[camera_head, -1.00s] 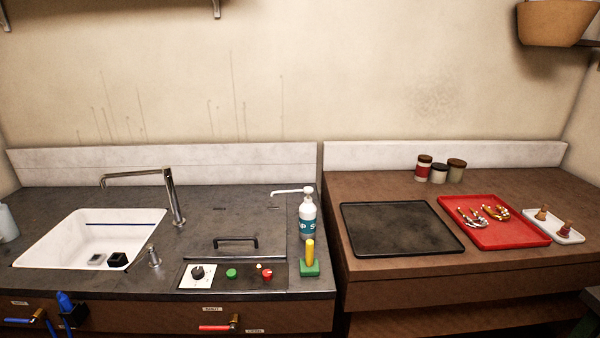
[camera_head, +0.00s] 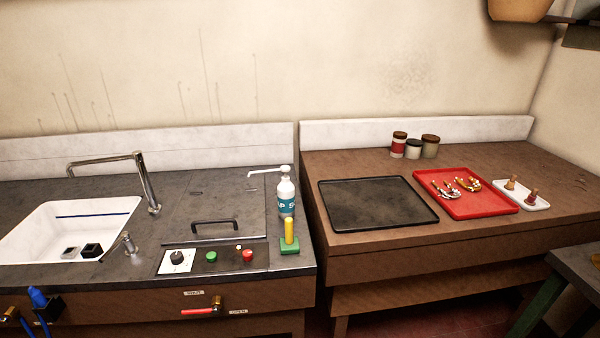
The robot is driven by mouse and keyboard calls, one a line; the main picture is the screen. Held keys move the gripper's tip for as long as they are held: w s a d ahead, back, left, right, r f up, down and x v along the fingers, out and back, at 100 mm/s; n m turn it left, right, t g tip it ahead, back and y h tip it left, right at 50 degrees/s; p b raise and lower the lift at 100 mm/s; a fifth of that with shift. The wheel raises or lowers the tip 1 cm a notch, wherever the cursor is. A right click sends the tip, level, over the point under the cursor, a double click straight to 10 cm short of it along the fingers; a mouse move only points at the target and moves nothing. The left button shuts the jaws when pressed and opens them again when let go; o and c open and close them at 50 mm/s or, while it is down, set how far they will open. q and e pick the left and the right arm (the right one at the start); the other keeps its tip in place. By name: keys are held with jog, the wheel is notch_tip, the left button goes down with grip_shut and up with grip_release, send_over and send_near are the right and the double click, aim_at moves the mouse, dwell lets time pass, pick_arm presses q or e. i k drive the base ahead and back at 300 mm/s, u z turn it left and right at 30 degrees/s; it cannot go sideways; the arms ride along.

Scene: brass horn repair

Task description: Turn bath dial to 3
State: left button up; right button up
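The bath dial appears to be the black round knob (camera_head: 177,257) on a white square plate, at the left of the control panel (camera_head: 226,263) on the dark counter's front. Its numbers are too small to read. Right of it on the panel are a green button (camera_head: 211,257) and a red button (camera_head: 247,255), with a small light-coloured part between them. Behind the panel is a flat lid with a black handle (camera_head: 214,226). Neither of my grippers shows in the head view.
A white sink (camera_head: 70,228) with a tap (camera_head: 145,180) is at left. A pump bottle (camera_head: 286,195) and a yellow-handled brush on green (camera_head: 289,243) stand right of the lid. A red-handled valve (camera_head: 205,311) sticks out below. The brown bench holds a black mat (camera_head: 375,203) and red tray (camera_head: 480,205).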

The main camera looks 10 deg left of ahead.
aim_at(176, 257)
jog(key=u, duration=1.35)
jog(key=k, duration=1.1)
jog(key=z, duration=0.95)
jog(key=i, duration=1.45)
jog(key=u, duration=0.2)
